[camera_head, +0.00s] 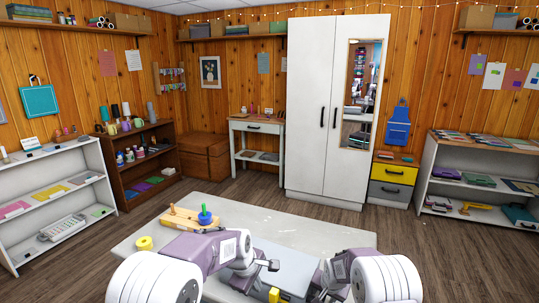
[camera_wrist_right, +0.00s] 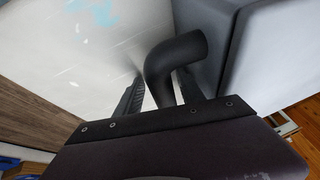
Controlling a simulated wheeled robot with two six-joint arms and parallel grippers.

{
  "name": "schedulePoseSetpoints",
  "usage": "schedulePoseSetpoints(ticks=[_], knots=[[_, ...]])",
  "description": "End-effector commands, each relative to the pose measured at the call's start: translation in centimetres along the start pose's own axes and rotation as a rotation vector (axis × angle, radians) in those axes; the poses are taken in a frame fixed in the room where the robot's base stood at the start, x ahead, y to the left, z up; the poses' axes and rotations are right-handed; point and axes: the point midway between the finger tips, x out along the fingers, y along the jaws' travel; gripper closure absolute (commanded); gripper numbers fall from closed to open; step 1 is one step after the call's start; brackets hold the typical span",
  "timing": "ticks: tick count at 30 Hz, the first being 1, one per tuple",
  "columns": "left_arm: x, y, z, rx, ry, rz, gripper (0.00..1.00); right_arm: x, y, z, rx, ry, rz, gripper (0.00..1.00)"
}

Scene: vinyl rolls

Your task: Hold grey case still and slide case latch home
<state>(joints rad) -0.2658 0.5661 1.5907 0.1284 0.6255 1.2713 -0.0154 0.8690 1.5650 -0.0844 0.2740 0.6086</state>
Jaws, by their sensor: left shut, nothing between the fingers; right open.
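The grey case (camera_head: 292,262) lies on the pale table at the bottom of the head view, partly hidden by my arms. A small yellow part (camera_head: 274,295), perhaps the latch, shows at its near side; I cannot tell its position. My left gripper (camera_head: 270,265) is shut and empty above the case. My right gripper's fingertips are hidden in the head view. In the right wrist view my right gripper (camera_wrist_right: 157,90) is open, with a black curved bar (camera_wrist_right: 176,62), seemingly the case's handle, between or just beyond its fingers. A grey case wall (camera_wrist_right: 208,40) stands beside it.
The pale table (camera_head: 330,237) has free room at its back right. Shelves and a white wardrobe (camera_head: 312,110) stand farther back.

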Motion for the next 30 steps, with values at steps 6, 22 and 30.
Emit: schedulePoseSetpoints(ticks=[6,22,30], knots=[[0.0,0.0,0.0,0.0,0.0,0.0,1.0,-5.0,-0.1,-0.2,0.0,0.006,-0.004,0.52],[0.0,0.0,0.0,0.0,0.0,0.0,1.0,-11.8,0.1,0.1,0.0,-0.001,0.001,0.52],[0.0,0.0,0.0,0.0,0.0,0.0,1.0,-11.8,0.1,0.1,0.0,-0.001,0.001,0.3]])
